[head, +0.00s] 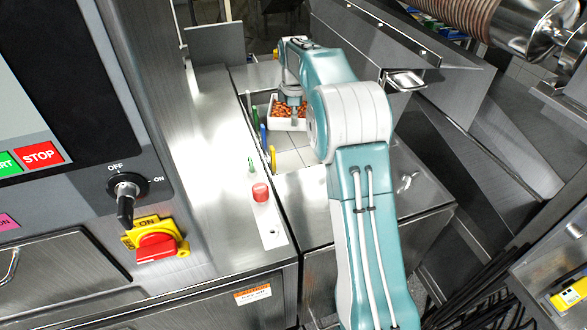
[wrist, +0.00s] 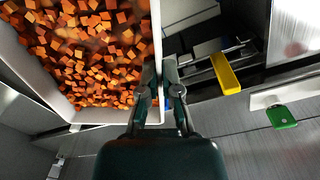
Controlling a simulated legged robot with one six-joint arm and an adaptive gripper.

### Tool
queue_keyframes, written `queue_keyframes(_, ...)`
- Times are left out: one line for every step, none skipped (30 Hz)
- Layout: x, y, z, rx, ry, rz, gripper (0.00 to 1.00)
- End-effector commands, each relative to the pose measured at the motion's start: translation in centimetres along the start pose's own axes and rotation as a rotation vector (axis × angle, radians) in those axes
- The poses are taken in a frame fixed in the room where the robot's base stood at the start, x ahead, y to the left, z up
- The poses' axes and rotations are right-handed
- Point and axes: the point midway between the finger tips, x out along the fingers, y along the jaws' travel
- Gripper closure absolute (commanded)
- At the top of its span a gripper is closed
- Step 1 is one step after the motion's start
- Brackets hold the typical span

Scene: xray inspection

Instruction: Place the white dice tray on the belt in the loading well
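The white dice tray (head: 300,127), filled with small orange cubes, is at the far end of the recessed loading well in the head view. It fills the upper left of the wrist view (wrist: 156,22). My gripper (wrist: 160,68) has one finger on each side of the tray's near wall, closed on it. In the head view my gripper (head: 293,108) comes down at the tray, partly hidden by my arm. The pale belt surface (head: 290,158) shows in the well in front of the tray. I cannot tell whether the tray's underside touches it.
Yellow (head: 272,157), blue (head: 263,136) and green (head: 254,125) tabs line the well's left side. The yellow tab (wrist: 226,73) and green tab (wrist: 281,117) are right of my gripper in the wrist view. A control cabinet (head: 100,210) stands left; a steel chute (head: 380,45) rises right.

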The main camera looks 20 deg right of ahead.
Motion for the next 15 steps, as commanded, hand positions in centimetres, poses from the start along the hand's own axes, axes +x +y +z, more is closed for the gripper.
queue_keyframes(1.2, -0.1, 0.0, 0.000, -0.001, -0.003, 1.00)
queue_keyframes(1.9, -0.1, 0.0, 0.000, -0.001, -0.002, 1.00)
queue_keyframes(2.8, -0.1, 0.0, 0.000, -0.001, -0.003, 1.00)
queue_keyframes(3.5, -0.1, 0.0, 0.000, -0.001, -0.003, 1.00)
queue_keyframes(4.2, -0.1, 0.0, 0.000, -0.001, -0.003, 1.00)
queue_keyframes(5.2, -0.1, 0.0, 0.000, -0.001, -0.003, 1.00)
queue_keyframes(5.8, -0.2, 0.0, 0.000, -0.001, -0.003, 1.00)
queue_keyframes(6.5, -0.2, 0.0, 0.000, -0.001, -0.002, 1.00)
queue_keyframes(7.5, -0.2, 0.0, 0.000, -0.001, -0.003, 1.00)
queue_keyframes(8.2, -0.2, 0.0, 0.000, -0.001, -0.003, 1.00)
queue_keyframes(8.8, -0.2, 0.0, 0.000, -0.001, -0.003, 1.00)
queue_keyframes(9.8, -0.2, 0.0, 0.000, -0.001, -0.002, 1.00)
queue_keyframes(10.5, -0.2, 0.0, 0.000, -0.001, -0.003, 1.00)
queue_keyframes(11.2, -0.2, 0.0, 0.000, -0.001, -0.003, 1.00)
queue_keyframes(12.1, -0.3, 0.0, 0.000, -0.001, -0.002, 1.00)
